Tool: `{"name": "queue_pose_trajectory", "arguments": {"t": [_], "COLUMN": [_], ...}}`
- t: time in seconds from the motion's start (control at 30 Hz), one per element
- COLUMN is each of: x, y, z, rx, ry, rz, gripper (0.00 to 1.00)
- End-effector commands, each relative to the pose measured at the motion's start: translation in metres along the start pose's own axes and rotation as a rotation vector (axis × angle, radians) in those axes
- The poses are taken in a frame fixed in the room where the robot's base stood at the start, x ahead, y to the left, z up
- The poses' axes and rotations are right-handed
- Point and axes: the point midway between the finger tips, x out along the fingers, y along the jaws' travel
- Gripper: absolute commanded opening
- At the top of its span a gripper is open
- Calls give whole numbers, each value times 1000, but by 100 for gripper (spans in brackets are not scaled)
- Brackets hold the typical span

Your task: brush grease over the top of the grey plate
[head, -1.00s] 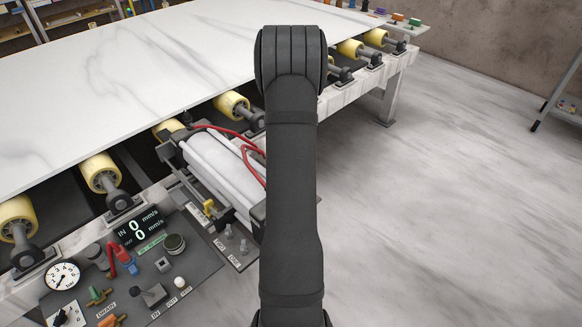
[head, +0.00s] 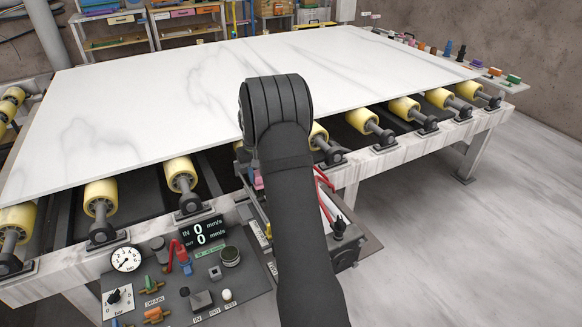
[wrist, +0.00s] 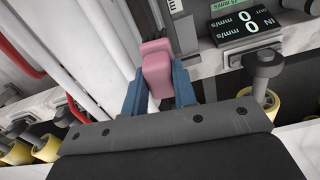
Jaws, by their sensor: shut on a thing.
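My gripper (wrist: 159,78) has two blue fingers shut on a pink block-shaped piece (wrist: 156,68) in the wrist view. Whether this is the brush's handle I cannot tell, and no bristles show. A bit of pink (head: 258,180) also shows at the left edge of my arm in the head view, where the arm hides most of the gripper. The held piece is beside a white roller-like cylinder (wrist: 98,50); I cannot tell whether they touch. I cannot pick out the grey plate or any grease for certain.
A white marble slab (head: 190,85) lies on yellow rollers (head: 181,174) of a conveyor frame. A control panel (head: 215,290) with knobs, a gauge and a "0 mm/s" display (head: 202,230) stands at the front. Red hoses (head: 325,190) show right of my arm. Floor is clear at right.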

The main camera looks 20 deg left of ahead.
Motion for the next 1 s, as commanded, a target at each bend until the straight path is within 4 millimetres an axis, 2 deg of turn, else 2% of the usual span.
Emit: {"name": "queue_pose_trajectory", "arguments": {"t": [0.03, 0.1, 0.27, 0.57, 1.0], "x": [9, 18, 31, 47, 86], "y": [-17, -32, -49, -52, -51], "z": [1, 3, 6, 7, 7], "rx": [-27, -51, -79, -83, -82], "ry": [-2, -2, 0, -1, -1], "rz": [0, 0, 0, 0, 0], "gripper": [7, 7, 7, 7, 7]}}
